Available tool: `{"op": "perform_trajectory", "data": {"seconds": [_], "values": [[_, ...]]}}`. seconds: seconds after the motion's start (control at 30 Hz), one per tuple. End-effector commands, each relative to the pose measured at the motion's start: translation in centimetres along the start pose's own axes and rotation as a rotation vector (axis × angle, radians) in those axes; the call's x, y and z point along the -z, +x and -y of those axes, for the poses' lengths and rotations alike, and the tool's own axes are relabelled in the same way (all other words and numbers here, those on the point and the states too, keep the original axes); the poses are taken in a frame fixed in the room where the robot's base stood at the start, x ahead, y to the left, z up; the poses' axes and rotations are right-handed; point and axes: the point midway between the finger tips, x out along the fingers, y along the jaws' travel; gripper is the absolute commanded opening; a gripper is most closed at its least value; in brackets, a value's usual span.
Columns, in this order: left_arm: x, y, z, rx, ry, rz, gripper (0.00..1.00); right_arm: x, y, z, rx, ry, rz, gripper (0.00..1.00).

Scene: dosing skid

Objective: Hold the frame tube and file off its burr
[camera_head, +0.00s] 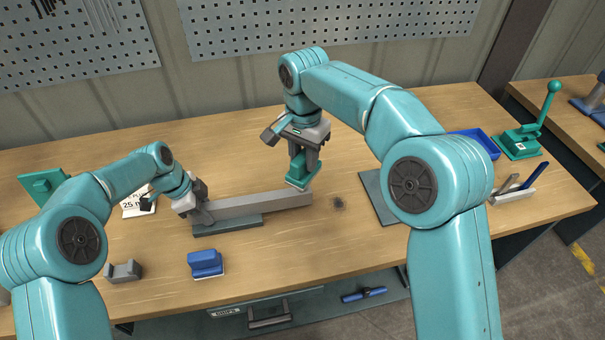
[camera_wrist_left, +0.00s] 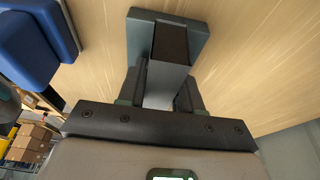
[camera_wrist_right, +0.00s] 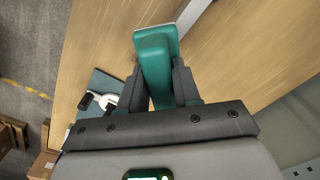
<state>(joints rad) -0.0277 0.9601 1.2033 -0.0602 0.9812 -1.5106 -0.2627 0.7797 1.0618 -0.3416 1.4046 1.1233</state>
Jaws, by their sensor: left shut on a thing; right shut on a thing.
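The frame tube (camera_head: 262,204) is a long grey square bar lying slantwise near the table's middle, its left part over a flat dark grey block (camera_head: 228,229). My left gripper (camera_head: 200,212) is shut on the tube near its left end; the tube (camera_wrist_left: 165,84) shows between the fingers in the left wrist view. My right gripper (camera_head: 303,156) is shut on a green block-shaped tool (camera_head: 299,172), seemingly the file, which also shows in the right wrist view (camera_wrist_right: 155,62). The tool is at the tube's right end; I cannot tell whether they touch. No burr is distinguishable.
A dark spot (camera_head: 338,203) marks the wood right of the tube. A blue block (camera_head: 205,262) and a grey cradle (camera_head: 124,271) stand in front. A dark mat (camera_head: 376,198), a blue tray (camera_head: 478,143) and a green lever press (camera_head: 520,140) are at the right.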

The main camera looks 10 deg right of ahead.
Motion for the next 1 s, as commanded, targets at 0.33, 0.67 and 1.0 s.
{"op": "perform_trajectory", "data": {"seconds": [0.33, 0.67, 1.0], "values": [[0.0, -0.1, 0.0, 0.001, 0.000, 0.000, 0.08, 0.0, 1.2, 0.0, -0.001, 0.001, 0.000, 0.04], [0.0, -0.1, 0.0, 0.001, 0.000, 0.000, 0.08, 0.0, 4.1, 0.0, 0.000, 0.001, 0.000, 0.04], [0.0, -0.1, 0.0, 0.002, 0.000, -0.001, 0.08, 0.0, 7.5, -0.1, -0.002, 0.000, 0.001, 0.04]]}}
